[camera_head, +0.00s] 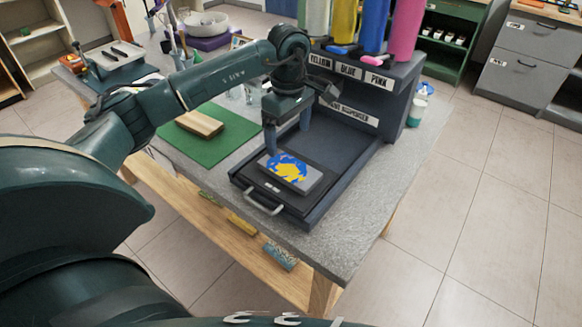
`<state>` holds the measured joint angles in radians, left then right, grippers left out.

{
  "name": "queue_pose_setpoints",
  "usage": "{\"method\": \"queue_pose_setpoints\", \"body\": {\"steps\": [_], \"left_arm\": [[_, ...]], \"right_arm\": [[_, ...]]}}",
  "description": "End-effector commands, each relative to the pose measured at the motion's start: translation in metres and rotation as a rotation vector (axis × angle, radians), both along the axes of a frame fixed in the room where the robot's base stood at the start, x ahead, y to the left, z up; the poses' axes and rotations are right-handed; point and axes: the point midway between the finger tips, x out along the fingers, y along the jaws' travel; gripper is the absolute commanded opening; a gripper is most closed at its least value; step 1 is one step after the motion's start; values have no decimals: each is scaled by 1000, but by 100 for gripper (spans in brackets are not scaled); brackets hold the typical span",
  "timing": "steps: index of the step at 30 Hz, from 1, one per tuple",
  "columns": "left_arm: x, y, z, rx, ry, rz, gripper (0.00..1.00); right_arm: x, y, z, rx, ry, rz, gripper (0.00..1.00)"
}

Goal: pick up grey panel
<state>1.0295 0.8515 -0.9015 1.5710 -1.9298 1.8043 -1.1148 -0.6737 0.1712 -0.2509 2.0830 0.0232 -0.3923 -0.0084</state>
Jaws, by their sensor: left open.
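The grey panel (313,181) is a small flat slab with blue and yellow paint on top. It lies on the dark sliding tray (262,191) of the paint dispenser, near the tray's front handle. My left gripper (288,140) points down just above and behind the panel's far edge. Its two fingers are apart, with nothing seen between them. I cannot tell whether a fingertip touches the panel. My right gripper is not in view.
The dispenser (390,95) with yellow, blue and pink cylinders stands behind the tray. A green mat (220,150) with a wooden block (199,123) lies to the left. A white and teal cup (417,110) stands at right. The grey tabletop's (352,215) front right is clear.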

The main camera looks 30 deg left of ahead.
Motion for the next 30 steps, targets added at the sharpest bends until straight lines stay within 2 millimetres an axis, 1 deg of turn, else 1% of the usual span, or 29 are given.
{"method": "queue_pose_setpoints", "body": {"steps": [1, 4, 6, 9, 13, 17, 18, 21, 24, 30], "left_arm": [[-1, 0, -10, -1, 4, 0, 91], [-1, -1, -27, -3, 2, 0, 91], [0, -1, -35, -3, 1, 0, 91], [0, -1, -41, -3, 0, -1, 91], [-1, -2, -51, -4, 1, -1, 91], [-4, -2, -71, -4, 4, 1, 91], [-3, -3, -78, -6, 3, 0, 91], [-3, -2, -89, -4, -1, 0, 91], [-3, -2, -94, -4, -1, 0, 91], [-2, -2, -94, -4, -2, 0, 90]], "right_arm": [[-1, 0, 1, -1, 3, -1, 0], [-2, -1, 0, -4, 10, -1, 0], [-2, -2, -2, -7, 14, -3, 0], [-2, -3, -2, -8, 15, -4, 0], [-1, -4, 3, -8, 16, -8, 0], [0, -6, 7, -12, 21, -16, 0], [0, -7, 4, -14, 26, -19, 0], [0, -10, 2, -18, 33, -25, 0], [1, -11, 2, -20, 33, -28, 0], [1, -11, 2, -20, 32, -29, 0]]}}
